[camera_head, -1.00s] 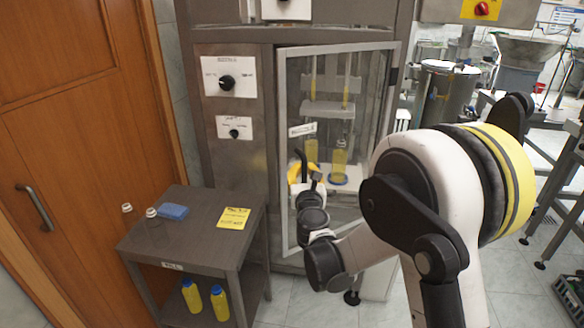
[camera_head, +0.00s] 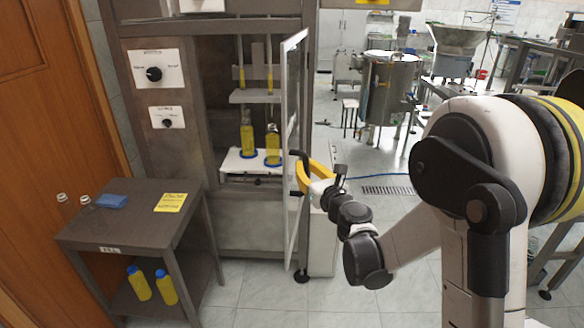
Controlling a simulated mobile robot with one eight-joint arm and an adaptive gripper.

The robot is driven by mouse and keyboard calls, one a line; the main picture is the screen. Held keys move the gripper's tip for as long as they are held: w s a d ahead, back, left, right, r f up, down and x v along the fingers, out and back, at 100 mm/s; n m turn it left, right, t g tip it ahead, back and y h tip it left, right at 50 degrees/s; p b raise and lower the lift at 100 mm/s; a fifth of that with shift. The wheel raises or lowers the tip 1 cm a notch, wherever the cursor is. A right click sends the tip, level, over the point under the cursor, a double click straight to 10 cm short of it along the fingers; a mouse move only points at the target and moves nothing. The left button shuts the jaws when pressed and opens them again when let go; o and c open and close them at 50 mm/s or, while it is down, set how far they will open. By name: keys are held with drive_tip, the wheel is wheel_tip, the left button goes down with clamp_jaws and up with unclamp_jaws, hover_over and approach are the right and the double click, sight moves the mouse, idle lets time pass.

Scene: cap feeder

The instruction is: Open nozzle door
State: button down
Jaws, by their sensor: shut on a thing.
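The nozzle door (camera_head: 291,140), a clear panel in a grey metal frame, stands swung wide open and is seen nearly edge-on at the right side of the cabinet opening. My gripper (camera_head: 303,177), with yellow and black fingers, is at the door's free edge at about mid height, shut on its handle. Inside the open cabinet, two yellow bottles (camera_head: 247,138) stand on blue round bases on a white shelf (camera_head: 236,162), below the nozzles (camera_head: 242,78).
A dark side table (camera_head: 140,213) at left holds a blue sponge, a yellow note (camera_head: 171,202) and two small caps. Two yellow bottles (camera_head: 139,283) stand on its lower shelf. Control knobs (camera_head: 154,74) are on the cabinet front.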

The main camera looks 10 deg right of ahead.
drive_tip(key=shift+s+d+n+y, duration=0.3)
drive_tip(key=shift+d+y, duration=0.2)
drive_tip(key=shift+d, duration=0.25)
drive_tip(key=c, duration=1.4)
unclamp_jaws()
drive_tip(key=shift+s, duration=0.1)
drive_tip(key=v, duration=1.2)
drive_tip(key=shift+r, duration=0.15)
